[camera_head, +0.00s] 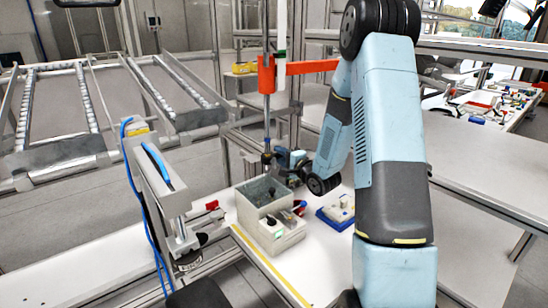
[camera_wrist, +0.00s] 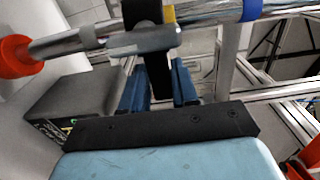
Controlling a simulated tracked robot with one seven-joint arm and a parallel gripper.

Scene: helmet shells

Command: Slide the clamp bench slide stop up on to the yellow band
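The metal rod stands upright in the head view (camera_head: 267,120) and crosses the top of the wrist view (camera_wrist: 85,43). The slide stop is a black collar with a dark tab (camera_wrist: 158,75). In the head view, a dark piece low on the rod (camera_head: 267,157) seems to be the stop. A bit of yellow (camera_wrist: 168,14) shows beside the collar, partly hidden; it may be the yellow band. My gripper (camera_wrist: 160,78) has its two blue fingers close on either side of the tab, apparently shut on it. In the head view the fingertips are hard to make out.
A red-orange clamp piece (camera_head: 266,75) sits higher on the rod. A blue ring (camera_wrist: 250,9) is right of the stop in the wrist view.

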